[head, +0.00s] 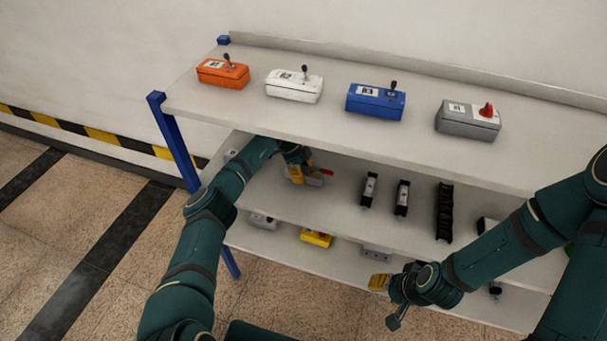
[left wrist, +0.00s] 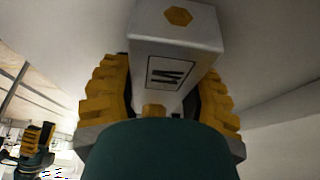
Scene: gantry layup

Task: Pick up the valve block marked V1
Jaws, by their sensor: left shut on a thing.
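My left gripper (head: 299,175) reaches in over the middle shelf, under the top shelf. In the left wrist view its yellow fingers (left wrist: 165,95) are shut on a pale valve block (left wrist: 190,42) with a yellow hex fitting on its end. The block's label is turned and seems to read V1. In the head view a grey part of the block (head: 314,182) shows beyond the fingers, with a red piece beside it. I cannot tell whether the block touches the shelf. My right gripper (head: 387,301) hangs in front of the lower shelf, apart from the goods; its jaw opening is unclear.
The top shelf (head: 330,125) carries orange, white, blue and grey control boxes. Several black and silver parts (head: 402,197) stand on the middle shelf, right of my left gripper. A yellow box (head: 316,238) and grey boxes lie on the lower shelf. A blue post (head: 175,145) stands at left.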

